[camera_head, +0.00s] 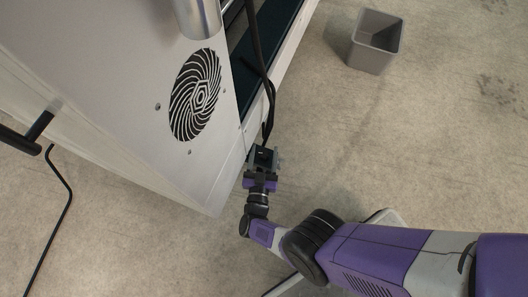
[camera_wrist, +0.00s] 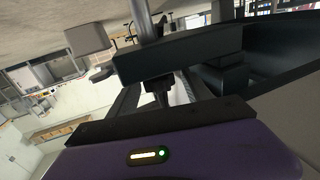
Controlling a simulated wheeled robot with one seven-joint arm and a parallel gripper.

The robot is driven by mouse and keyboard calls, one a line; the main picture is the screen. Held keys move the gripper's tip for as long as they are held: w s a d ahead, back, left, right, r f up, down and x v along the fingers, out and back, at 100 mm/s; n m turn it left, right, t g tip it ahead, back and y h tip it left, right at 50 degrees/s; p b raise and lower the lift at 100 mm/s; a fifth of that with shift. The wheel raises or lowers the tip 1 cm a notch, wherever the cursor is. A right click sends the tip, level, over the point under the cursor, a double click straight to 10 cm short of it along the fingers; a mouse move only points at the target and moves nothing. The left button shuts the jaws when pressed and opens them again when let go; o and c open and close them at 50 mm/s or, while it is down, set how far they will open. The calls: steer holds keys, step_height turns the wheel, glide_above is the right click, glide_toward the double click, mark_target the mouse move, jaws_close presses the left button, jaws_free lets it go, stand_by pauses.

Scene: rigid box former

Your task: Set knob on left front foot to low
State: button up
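My gripper (camera_head: 264,158) is at the lower edge of the large pale machine (camera_head: 120,100), near its corner, in the head view. Its two fingers stand apart. Black cables or bars come down right behind it. In the wrist view a small dark knob-like part (camera_wrist: 158,86) shows between the fingers, under a dark block (camera_wrist: 180,55) and a grey metal post (camera_wrist: 143,20). I cannot tell whether this part is the foot's knob, what setting it has, or whether the fingers touch it. The foot is not clearly visible in the head view.
The machine's side has a round black vent (camera_head: 195,95) and a metal cylinder (camera_head: 198,18). A grey bin (camera_head: 376,41) stands on the floor at the upper right. A black cable (camera_head: 65,200) lies at the left. The floor right of the machine is mostly clear.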

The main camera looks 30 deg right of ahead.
mark_target(263, 159)
steer(key=shift+p+v, duration=0.3)
steer(key=shift+v, duration=3.6)
